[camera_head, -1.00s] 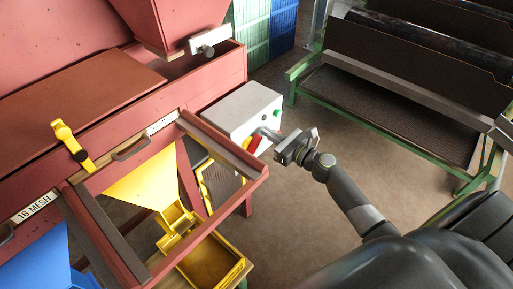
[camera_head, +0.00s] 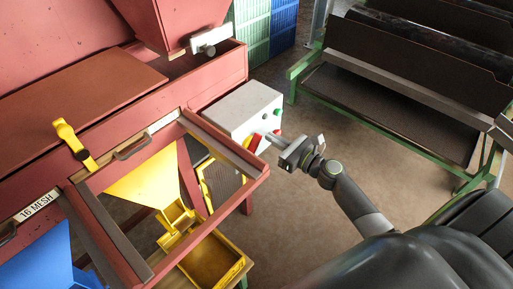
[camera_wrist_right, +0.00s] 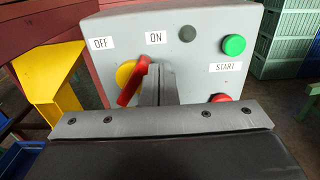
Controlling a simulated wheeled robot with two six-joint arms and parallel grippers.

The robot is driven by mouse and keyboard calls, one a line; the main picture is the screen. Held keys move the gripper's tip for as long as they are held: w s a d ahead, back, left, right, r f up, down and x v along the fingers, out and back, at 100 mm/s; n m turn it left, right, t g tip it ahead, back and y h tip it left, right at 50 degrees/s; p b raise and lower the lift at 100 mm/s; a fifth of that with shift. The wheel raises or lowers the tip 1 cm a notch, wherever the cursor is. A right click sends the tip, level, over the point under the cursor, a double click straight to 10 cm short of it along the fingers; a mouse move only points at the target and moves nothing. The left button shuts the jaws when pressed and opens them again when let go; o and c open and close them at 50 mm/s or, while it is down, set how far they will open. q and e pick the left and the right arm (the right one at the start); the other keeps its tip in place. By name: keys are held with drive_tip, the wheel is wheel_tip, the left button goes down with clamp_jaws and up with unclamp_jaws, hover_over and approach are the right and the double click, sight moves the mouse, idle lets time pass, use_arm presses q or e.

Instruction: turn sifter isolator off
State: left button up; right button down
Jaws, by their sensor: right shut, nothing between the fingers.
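The sifter isolator is a red handle (camera_wrist_right: 132,84) on a yellow disc (camera_wrist_right: 124,73), on the front of a grey control box (camera_head: 243,108). In the right wrist view the handle is tilted, its upper end leaning right, close under the ON label (camera_wrist_right: 153,37). The OFF label (camera_wrist_right: 99,43) is to the upper left. My right gripper (camera_wrist_right: 156,86) is shut and empty, its fingers just right of the handle; I cannot tell whether they touch it. The right gripper (camera_head: 268,138) also shows in the head view, in front of the box. My left gripper is not in view.
The box also carries a green START button (camera_wrist_right: 234,45), a red button (camera_wrist_right: 221,98) and a dark round lamp (camera_wrist_right: 187,34). The red sifter frame (camera_head: 225,150) and yellow chute (camera_head: 148,180) stand left. A green-framed machine (camera_head: 400,120) stands right. Brown floor between is clear.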

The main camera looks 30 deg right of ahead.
drive_tip(key=s+d, duration=0.1)
drive_tip(key=s, duration=0.1)
drive_tip(key=s+d+r+b, duration=0.1)
drive_tip(key=s, duration=0.1)
drive_tip(key=shift+d, duration=0.3)
drive_tip(key=shift+w+f, duration=0.1)
drive_tip(key=shift+w, duration=0.05)
drive_tip(key=s+d+f+n+g+h, duration=0.2)
drive_tip(key=s+f+n, duration=0.2)
drive_tip(key=f, duration=0.6)
drive_tip(key=s+d+f+n+g+h, duration=0.1)
drive_tip(key=s+f+n+g+h, duration=0.2)
drive_tip(key=f, duration=0.8)
drive_tip(key=s+d+f+n+g+h, duration=0.1)
drive_tip(key=s+d+f+n+g, duration=0.1)
drive_tip(key=s+f+n, duration=0.6)
drive_tip(key=s+a+f+n+g+h, duration=0.1)
drive_tip(key=s+a+f+n+g, duration=0.2)
drive_tip(key=s+f+n, duration=0.5)
drive_tip(key=s+a+f+n+g+h, duration=0.1)
drive_tip(key=s+a+f+n+g, duration=0.3)
drive_tip(key=s, duration=1.5)
wheel_tip(320, 180, down, 8)
drive_tip(key=n+g, duration=0.1)
drive_tip(key=n, duration=0.3)
drive_tip(key=shift+s+a, duration=0.15)
drive_tip(key=shift+s, duration=0.2)
